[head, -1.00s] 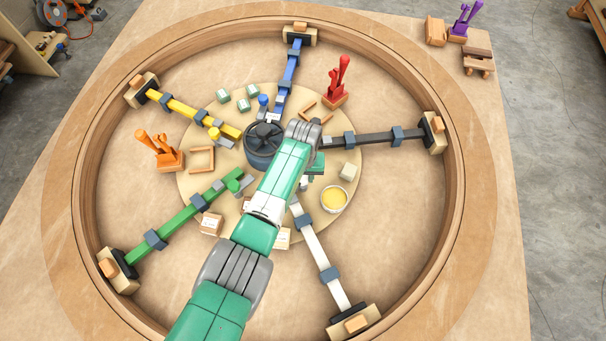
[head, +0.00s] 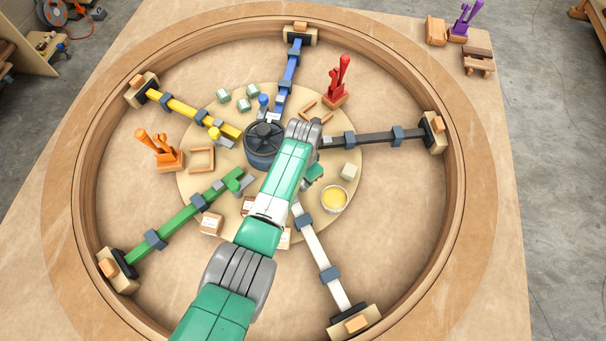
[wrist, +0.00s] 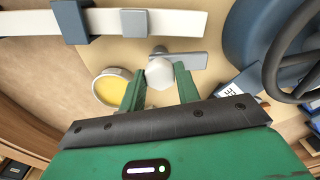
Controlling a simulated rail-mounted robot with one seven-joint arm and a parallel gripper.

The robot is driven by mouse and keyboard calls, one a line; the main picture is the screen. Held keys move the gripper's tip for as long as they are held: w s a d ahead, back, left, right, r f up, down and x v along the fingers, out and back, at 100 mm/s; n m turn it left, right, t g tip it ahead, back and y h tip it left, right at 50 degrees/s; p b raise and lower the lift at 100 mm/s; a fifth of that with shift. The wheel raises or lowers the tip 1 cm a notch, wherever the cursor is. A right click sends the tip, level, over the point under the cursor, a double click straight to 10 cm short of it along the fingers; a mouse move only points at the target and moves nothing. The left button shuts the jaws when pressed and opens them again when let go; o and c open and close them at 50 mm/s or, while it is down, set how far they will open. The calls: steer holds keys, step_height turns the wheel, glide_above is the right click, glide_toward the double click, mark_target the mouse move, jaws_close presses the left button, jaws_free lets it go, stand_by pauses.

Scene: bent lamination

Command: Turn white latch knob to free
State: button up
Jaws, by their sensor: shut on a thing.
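The white latch knob (wrist: 160,73) is between the two green fingers of my gripper (wrist: 160,85) in the wrist view, and the gripper is shut on it. A grey latch bar (wrist: 190,60) extends to the right from behind the knob. The white arm (wrist: 180,24) with its dark blue clamp (wrist: 72,20) runs across the top of that view. A small label (wrist: 234,91), partly hidden, lies to the right of the fingers. In the head view the white arm (head: 314,249) shows at lower right of centre, while the knob is hidden by my arm.
The dark hub with a handwheel (head: 264,142) stands close to my arm; its wheel (wrist: 300,60) fills the right of the wrist view. Other coloured arms radiate to the wooden ring (head: 457,170).

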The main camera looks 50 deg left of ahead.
steer(key=shift+m, duration=0.7)
steer(key=o, duration=1)
step_height(320, 180, up, 8)
steer(key=shift+f+p, duration=0.1)
steer(key=shift+p, duration=0.9)
